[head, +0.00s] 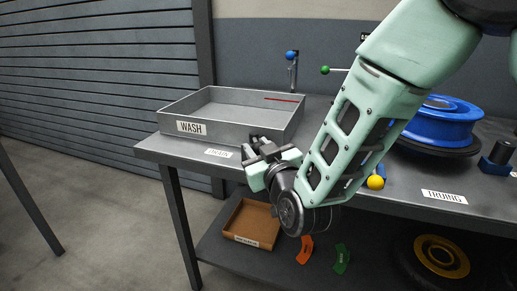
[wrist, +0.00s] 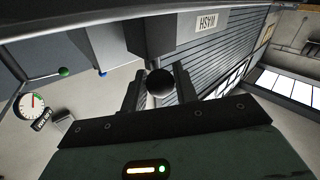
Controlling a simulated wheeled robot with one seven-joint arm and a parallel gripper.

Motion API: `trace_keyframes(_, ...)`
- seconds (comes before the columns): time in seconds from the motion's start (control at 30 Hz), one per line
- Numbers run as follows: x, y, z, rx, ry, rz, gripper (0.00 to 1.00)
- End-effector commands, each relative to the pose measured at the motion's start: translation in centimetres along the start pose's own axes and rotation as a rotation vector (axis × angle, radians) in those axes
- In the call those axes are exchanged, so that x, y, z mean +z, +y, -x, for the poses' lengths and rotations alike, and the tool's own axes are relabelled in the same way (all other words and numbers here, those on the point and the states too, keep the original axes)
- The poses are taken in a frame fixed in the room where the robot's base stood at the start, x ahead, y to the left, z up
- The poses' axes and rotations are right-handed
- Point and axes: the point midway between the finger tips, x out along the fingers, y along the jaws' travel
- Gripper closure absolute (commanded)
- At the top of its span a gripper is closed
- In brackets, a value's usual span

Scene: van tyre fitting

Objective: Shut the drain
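The grey wash tray (head: 180,104), labelled WASH, stands on the bench with a red line along its far inside wall. A small label I cannot read for certain (head: 218,152) lies on the bench in front of it. My gripper (head: 258,147) is at the tray's front right corner, pointing towards it. In the wrist view a black ball knob (wrist: 160,82) sits between the two fingers of my gripper (wrist: 160,88). The fingers are apart with the knob between them; whether they press on it I cannot tell. The drain opening does not show.
A blue wheel rim (head: 440,122) stands on the bench at right, near a TRUING label (head: 444,196). A blue-knobbed post (head: 292,57) and a green-knobbed lever (head: 325,70) stand behind. A brown tray (head: 252,222) sits on the lower shelf.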

Motion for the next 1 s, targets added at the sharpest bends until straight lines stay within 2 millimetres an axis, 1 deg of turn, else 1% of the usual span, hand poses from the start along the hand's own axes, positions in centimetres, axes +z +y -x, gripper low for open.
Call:
trace_keyframes(0.03, 0.0, 0.0, 0.0, 0.0, 0.0, 0.0, 0.85)
trace_keyframes(0.1, 0.0, 0.0, 0.0, 0.0, 0.0, 0.0, 1.0)
trace_keyframes(0.33, 0.2, 0.1, 0.0, -0.036, 0.008, -0.002, 1.0)
trace_keyframes(0.47, 0.3, 0.2, -0.1, -0.116, 0.027, -0.001, 1.0)
trace_keyframes(0.8, 0.3, 1.3, -0.2, -0.322, 0.068, -0.001, 1.0)
trace_keyframes(1.0, 0.3, 1.6, -0.1, -0.384, 0.078, 0.0, 1.0)
